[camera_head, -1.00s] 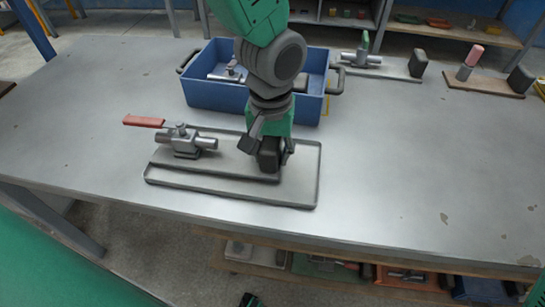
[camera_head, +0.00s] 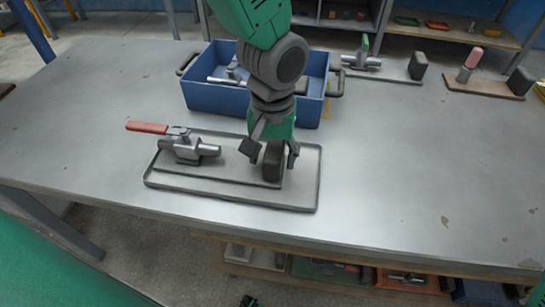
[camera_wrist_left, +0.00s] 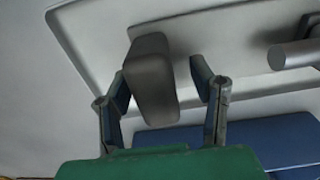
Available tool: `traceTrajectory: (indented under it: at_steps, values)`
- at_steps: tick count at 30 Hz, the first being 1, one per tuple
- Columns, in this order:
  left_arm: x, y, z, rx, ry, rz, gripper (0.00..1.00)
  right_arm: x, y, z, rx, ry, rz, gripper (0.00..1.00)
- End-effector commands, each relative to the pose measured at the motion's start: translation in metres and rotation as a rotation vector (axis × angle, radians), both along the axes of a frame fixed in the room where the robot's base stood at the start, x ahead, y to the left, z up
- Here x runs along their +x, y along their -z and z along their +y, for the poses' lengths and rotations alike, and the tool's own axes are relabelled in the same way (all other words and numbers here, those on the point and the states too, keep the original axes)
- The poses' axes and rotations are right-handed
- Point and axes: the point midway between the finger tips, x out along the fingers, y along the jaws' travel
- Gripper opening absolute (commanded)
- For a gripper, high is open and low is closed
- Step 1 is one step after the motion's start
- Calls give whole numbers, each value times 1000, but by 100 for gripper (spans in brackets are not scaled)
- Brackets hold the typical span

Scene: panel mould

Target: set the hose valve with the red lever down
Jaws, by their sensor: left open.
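The hose valve with the red lever (camera_head: 185,148) is a grey metal valve on a flat plate, with a dark block grip (camera_head: 272,162) at the plate's right end. It lies flat in a shallow grey tray (camera_head: 310,190), its red lever pointing left. My left gripper (camera_head: 270,155) is open, with fingers on both sides of the block grip. In the left wrist view the block grip (camera_wrist_left: 150,78) stands between the spread fingers, with a gap at the right finger. Part of the valve's pipe (camera_wrist_left: 295,53) shows at the right. My right gripper is not in view.
A blue bin (camera_head: 215,98) with metal parts stands behind the tray, close to my left arm. A green-lever valve (camera_head: 362,60) and a pink-handled piece (camera_head: 470,65) lie at the back right. The table's right side is clear.

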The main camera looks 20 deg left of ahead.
Motion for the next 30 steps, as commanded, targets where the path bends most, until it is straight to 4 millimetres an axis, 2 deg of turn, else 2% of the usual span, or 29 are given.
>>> traceTrajectory:
  at_steps: [1,6,13,19,30]
  values:
    - [1,-13,0,-1,0,-3,50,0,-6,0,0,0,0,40]
    - [1,-52,0,-1,-1,-4,50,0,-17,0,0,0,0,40]
    - [1,-93,0,-1,-1,-2,50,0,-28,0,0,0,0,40]
    - [1,-107,0,0,0,0,50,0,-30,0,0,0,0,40]
    - [1,-108,0,0,0,1,50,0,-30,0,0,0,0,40]
